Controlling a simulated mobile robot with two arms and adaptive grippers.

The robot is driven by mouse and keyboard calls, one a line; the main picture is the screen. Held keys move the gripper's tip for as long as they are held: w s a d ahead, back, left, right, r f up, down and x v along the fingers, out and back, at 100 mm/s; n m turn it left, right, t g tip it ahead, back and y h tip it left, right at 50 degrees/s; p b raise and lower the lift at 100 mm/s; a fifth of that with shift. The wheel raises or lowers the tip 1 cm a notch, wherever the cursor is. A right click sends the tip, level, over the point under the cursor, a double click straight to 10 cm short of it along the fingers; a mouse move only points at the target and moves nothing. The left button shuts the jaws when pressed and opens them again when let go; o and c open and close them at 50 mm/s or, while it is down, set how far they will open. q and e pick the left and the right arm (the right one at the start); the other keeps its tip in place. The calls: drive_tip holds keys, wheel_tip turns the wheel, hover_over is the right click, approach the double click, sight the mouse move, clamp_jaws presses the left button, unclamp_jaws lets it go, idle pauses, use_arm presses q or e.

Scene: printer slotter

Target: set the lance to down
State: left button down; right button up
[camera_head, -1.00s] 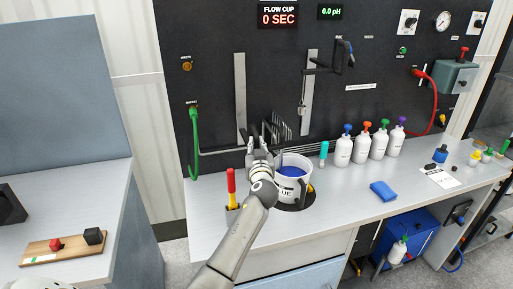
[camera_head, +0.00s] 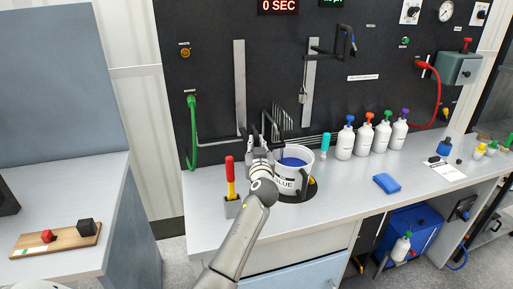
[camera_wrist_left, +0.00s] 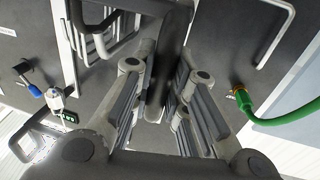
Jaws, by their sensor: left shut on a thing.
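My left gripper (camera_head: 259,142) is at the left rear of the white bucket (camera_head: 293,183), in front of the dark wall panel. In the left wrist view my left gripper (camera_wrist_left: 160,105) is shut on a dark upright bar (camera_wrist_left: 168,45), which looks like the lance's handle. Dark rods (camera_head: 277,122) stand beside the gripper, near the foot of the left grey rail (camera_head: 239,85). The gripper hides part of the bar and its lower end. The bucket holds blue liquid. My right gripper is not in view.
A green hose (camera_head: 192,130) hangs at the left. Several white bottles (camera_head: 363,140) stand at the right, with a blue sponge (camera_head: 386,183) in front. The counter's front middle is clear.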

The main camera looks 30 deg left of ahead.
use_arm(q)
drive_tip(key=shift+f, duration=0.4)
drive_tip(key=c, duration=1.8)
unclamp_jaws()
drive_tip(key=o, duration=0.4)
drive_tip(key=shift+r, duration=0.1)
drive_tip(key=v, duration=1.2)
drive_tip(key=shift+d, duration=0.1)
